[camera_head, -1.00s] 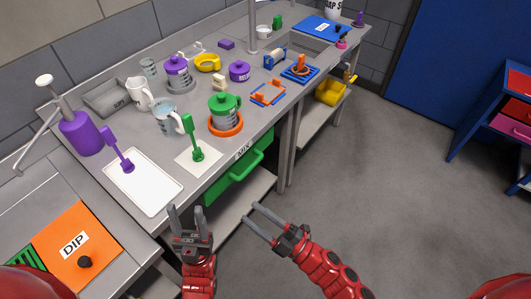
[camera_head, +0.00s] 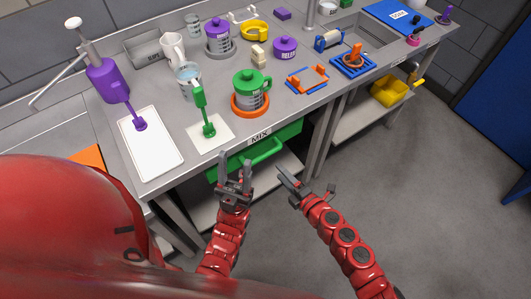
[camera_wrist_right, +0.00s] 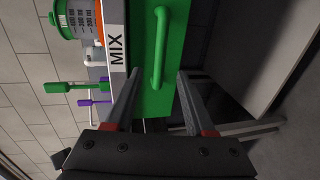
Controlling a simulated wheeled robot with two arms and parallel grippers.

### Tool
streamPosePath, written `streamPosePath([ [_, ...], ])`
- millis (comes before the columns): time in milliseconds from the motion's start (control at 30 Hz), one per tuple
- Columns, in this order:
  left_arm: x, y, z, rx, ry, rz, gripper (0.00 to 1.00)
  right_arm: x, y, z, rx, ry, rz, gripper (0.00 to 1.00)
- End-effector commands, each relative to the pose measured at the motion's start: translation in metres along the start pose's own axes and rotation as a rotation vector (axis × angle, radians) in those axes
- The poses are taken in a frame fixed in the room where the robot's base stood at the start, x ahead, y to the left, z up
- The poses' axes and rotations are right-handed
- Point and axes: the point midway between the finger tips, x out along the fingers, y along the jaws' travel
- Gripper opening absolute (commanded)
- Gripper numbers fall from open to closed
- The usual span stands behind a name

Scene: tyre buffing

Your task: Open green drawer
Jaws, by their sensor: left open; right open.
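The green drawer (camera_head: 285,135) sits under the counter edge below the MIX label (camera_head: 260,137) and looks shut. Its green bar handle (camera_head: 262,155) faces me; it also shows in the right wrist view (camera_wrist_right: 160,45). My left gripper (camera_head: 235,165) is open and empty, in front of the drawer's left part. My right gripper (camera_head: 291,178) is open and empty, in front of and below the handle. In the right wrist view its fingers (camera_wrist_right: 160,76) point at the drawer front, with one handle end between them in the picture. I cannot tell the remaining gap.
On the counter above stand a green-lidded jar (camera_head: 250,88), a green brush (camera_head: 206,115) on a pad, a white tray (camera_head: 150,145) and a purple pump bottle (camera_head: 107,80). A yellow bin (camera_head: 388,90) is on the lower shelf. Floor at right is clear.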

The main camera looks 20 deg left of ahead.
Motion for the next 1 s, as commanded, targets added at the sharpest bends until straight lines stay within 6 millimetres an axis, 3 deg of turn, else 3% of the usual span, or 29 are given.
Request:
streamPosePath([
  [300,0.002,0.000,0.000,0.000,0.000,0.000,0.50,0.063,0.000,0.002,0.003,-0.003,0.002,0.54],
  [500,0.000,0.000,0.000,0.000,0.000,0.000,0.50,0.092,-0.001,0.002,0.004,-0.004,0.001,0.54],
  [700,-0.002,0.000,0.000,0.000,0.000,0.000,0.50,0.106,-0.001,0.001,0.001,-0.002,-0.001,0.54],
  [1000,-0.002,0.000,0.000,0.000,0.000,0.000,0.50,0.108,-0.001,0.000,0.000,-0.001,-0.001,0.54],
])
